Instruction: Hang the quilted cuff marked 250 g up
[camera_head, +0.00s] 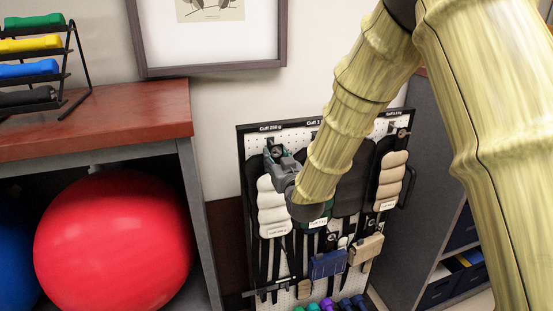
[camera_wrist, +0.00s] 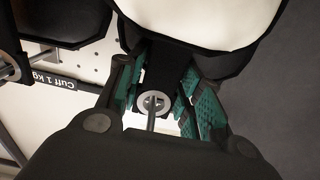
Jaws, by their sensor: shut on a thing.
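The cream quilted cuff (camera_head: 270,208) hangs upright at the left of the pegboard, below the "Cuff 250 g" label (camera_head: 271,128). Its small lower tag is too blurred to read. My gripper (camera_head: 278,157) is at the cuff's top end. In the wrist view the cuff's pale body (camera_wrist: 200,22) is at the top, and my gripper's green-padded fingers (camera_wrist: 158,95) are shut on its black tab. A metal ring (camera_wrist: 153,102) in the tab shows between the fingers. A thin peg (camera_wrist: 151,122) lines up with the ring and seems to pass into its hole.
The pegboard (camera_head: 243,150) also holds a dark cuff, partly behind my arm, and a tan cuff (camera_head: 391,178) at right. A neighbouring cuff's ring (camera_wrist: 8,68) sits on its peg. A red ball (camera_head: 115,243) lies under the wooden-topped shelf (camera_head: 100,120).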

